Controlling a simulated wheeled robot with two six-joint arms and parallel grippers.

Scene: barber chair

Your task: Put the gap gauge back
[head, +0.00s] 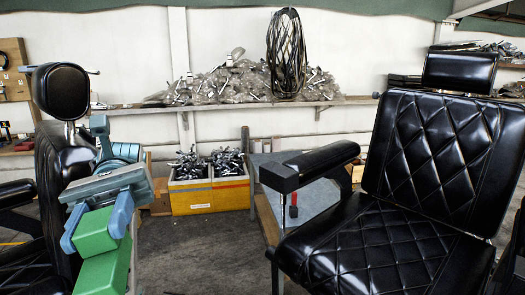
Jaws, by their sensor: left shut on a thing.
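My left gripper (97,222) comes in at the lower left, its two blue fingers pointing down. It is shut on a green blocky piece, which I take to be the gap gauge (97,233). The piece has an upper block between the fingers and a longer lower part that runs down to the picture's bottom edge, so its lower end is cut off. It is held up in front of the left black chair (60,165). No holder for the gauge can be made out. My right gripper is not in view.
A black barber chair (430,145) with a padded armrest (310,165) fills the right side. A yellow and red crate (210,196) of metal parts stands on the floor behind. A wall shelf (225,106) carries bagged parts. The floor (195,255) between the chairs is clear.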

